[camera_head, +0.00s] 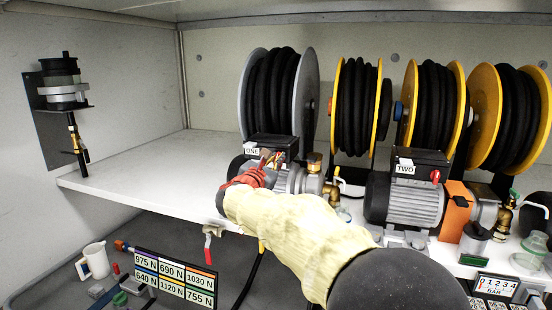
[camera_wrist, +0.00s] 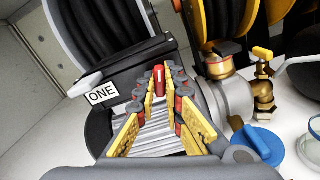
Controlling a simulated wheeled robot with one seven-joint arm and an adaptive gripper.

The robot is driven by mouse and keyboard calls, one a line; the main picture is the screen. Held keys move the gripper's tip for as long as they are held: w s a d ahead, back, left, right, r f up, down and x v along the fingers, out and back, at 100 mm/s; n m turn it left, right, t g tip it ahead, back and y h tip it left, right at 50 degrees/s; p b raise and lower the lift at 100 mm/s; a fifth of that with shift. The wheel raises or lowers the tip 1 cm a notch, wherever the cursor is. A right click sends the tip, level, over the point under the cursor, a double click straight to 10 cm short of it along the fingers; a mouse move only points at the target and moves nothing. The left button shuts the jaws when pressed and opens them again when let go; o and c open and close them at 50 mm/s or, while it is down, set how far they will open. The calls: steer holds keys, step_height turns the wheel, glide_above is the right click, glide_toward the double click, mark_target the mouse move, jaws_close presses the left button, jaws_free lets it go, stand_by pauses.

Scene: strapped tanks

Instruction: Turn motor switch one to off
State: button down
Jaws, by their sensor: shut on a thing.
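Motor one (camera_head: 290,182) stands on the white shelf, largely hidden behind my gripper and sleeved arm in the head view. Its black box with the label "ONE" (camera_wrist: 103,93) fills the middle of the wrist view. The red motor switch one (camera_wrist: 158,78), with a pale mark on it, sits on this box between my fingertips. My gripper (camera_wrist: 159,86) has its yellow-padded fingers closed around the switch. In the head view my gripper (camera_head: 268,163) reaches the front of the box, and the switch itself cannot be made out there.
Motor two (camera_head: 413,198), with its own red switch (camera_head: 435,175), stands to the right. Hose reels (camera_head: 275,92) line the back of the shelf (camera_head: 150,180). Brass fittings (camera_wrist: 263,88) and a blue cap (camera_wrist: 258,146) are close on the right. The shelf's left part is clear.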

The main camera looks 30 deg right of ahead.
steer(key=shift+f, duration=0.15)
steer(key=shift+n+p, duration=0.6)
steer(key=shift+n, duration=0.9)
steer(key=c, duration=1.8)
jaws_free()
steer(key=b+v, duration=0.1)
steer(key=v, duration=0.7)
steer(key=shift+b, duration=0.4)
